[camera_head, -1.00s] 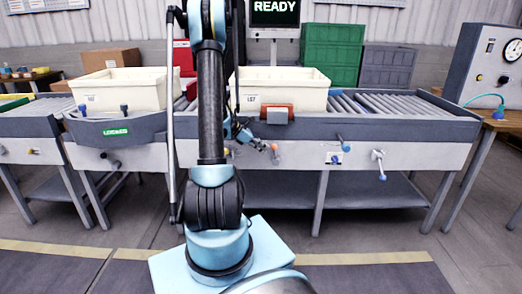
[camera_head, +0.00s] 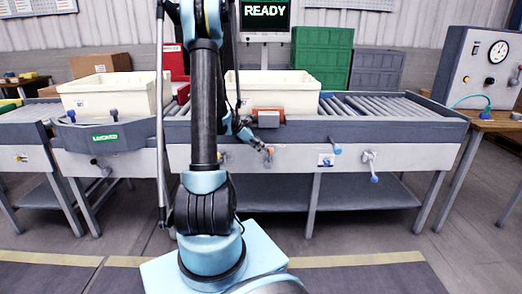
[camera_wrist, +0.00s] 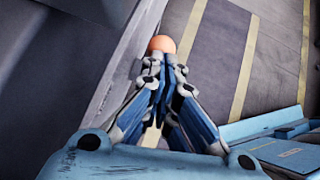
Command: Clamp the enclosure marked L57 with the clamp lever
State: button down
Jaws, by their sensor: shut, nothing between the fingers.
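The cream enclosure (camera_head: 290,92) stands on the roller conveyor behind my arm; its small label is partly hidden in the head view. An orange clamp block (camera_head: 268,113) sits low at its front. An orange ball knob (camera_head: 268,152), seemingly the clamp lever's end, is on the conveyor's front face; its shaft is hidden by my gripper. My gripper (camera_head: 262,145) is shut and empty beside this knob. In the wrist view the fingertips (camera_wrist: 166,68) point at the orange knob (camera_wrist: 162,44), very close to it; whether they touch, I cannot tell.
Blue-knobbed handles (camera_head: 337,149) and (camera_head: 372,168) stick out further right on the conveyor front. A second cream bin (camera_head: 115,97) stands left, above a green LOCKED sign (camera_head: 105,137). A screen (camera_head: 264,12) reads READY. A gauge box (camera_head: 480,65) is at right. Rollers right of the enclosure are free.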

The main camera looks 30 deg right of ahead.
jog(key=v, duration=1.2)
jog(key=shift+w+a+f, duration=0.2)
jog(key=shift+w+a, duration=0.05)
jog(key=shift+a, duration=0.35)
jog(key=s+d+f+m+t+y, duration=0.1)
jog(key=s+d+f+m+y, duration=0.1)
jog(key=s+d+m, duration=0.1)
jog(key=s+d+f+m+t+y, duration=0.1)
jog(key=s+d+f+m+y, duration=0.2)
jog(key=m, duration=0.1)
jog(key=s+d+f+m+t+y, duration=0.1)
jog(key=s+d+f+m+y, duration=0.1)
jog(key=s+d+m+y, duration=0.1)
jog(key=shift+s+f+m, duration=0.15)
jog(key=shift+s+m, duration=0.15)
jog(key=shift+m, duration=0.1)
jog(key=s+d+r+m+t+y, duration=0.1)
jog(key=s+d+r+m+t, duration=0.4)
jog(key=d+m, duration=0.5)
jog(key=s+t, duration=0.2)
jog(key=s, duration=0.1)
jog(key=shift+s+t, duration=0.15)
jog(key=shift+t, duration=0.25)
jog(key=shift+f, duration=0.1)
